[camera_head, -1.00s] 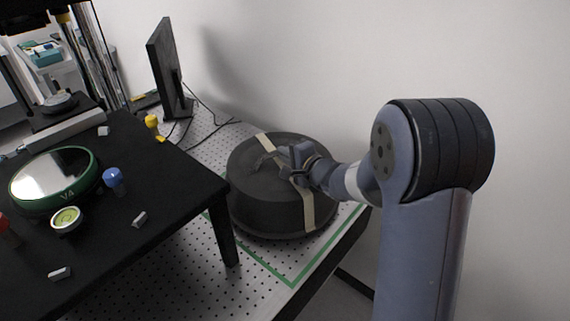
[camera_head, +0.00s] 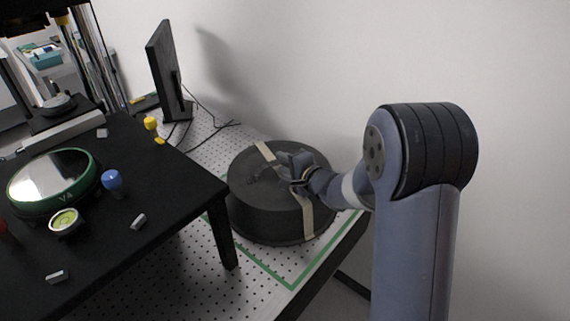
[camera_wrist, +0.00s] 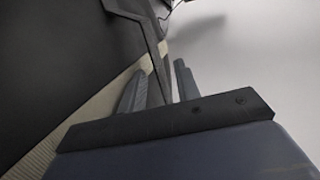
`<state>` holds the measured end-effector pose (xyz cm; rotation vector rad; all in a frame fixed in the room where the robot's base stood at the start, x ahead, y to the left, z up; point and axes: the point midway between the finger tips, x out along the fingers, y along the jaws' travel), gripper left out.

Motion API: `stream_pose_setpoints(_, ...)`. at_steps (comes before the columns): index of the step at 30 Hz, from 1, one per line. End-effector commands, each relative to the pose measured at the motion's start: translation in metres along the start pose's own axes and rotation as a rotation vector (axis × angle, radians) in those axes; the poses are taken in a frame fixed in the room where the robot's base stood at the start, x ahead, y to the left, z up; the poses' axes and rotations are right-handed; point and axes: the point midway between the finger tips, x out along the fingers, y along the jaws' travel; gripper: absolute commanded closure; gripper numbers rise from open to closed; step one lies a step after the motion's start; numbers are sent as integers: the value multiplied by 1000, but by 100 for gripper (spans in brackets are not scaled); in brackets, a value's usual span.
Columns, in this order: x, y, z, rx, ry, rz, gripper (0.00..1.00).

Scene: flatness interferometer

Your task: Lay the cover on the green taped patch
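The cover (camera_head: 265,215) is a black round drum with a beige strap (camera_head: 307,215) over it and a dark handle on top. It looks level, within the green tape outline (camera_head: 318,268) on the perforated table. I cannot tell whether its underside touches the table. The cover hides much of the patch. My gripper (camera_head: 289,168) is at the handle from the right, shut on it. In the wrist view, my fingers (camera_wrist: 158,88) close around the dark handle bar (camera_wrist: 150,38), with the strap below.
A black raised platform (camera_head: 165,205) stands close left of the cover, its leg (camera_head: 228,235) beside the tape. It bears a green-rimmed mirror disc (camera_head: 52,178), a blue knob (camera_head: 112,180) and small blocks. A monitor (camera_head: 165,70) and cables are behind. The wall is near at right.

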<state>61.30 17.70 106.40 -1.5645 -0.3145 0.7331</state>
Motion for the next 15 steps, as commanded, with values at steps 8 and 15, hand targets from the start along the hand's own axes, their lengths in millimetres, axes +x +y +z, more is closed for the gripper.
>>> stream_pose_setpoints(8,-18,-2,-1,0,3,-1,69)
stream_pose_setpoints(15,-67,-2,-1,0,5,-2,69)
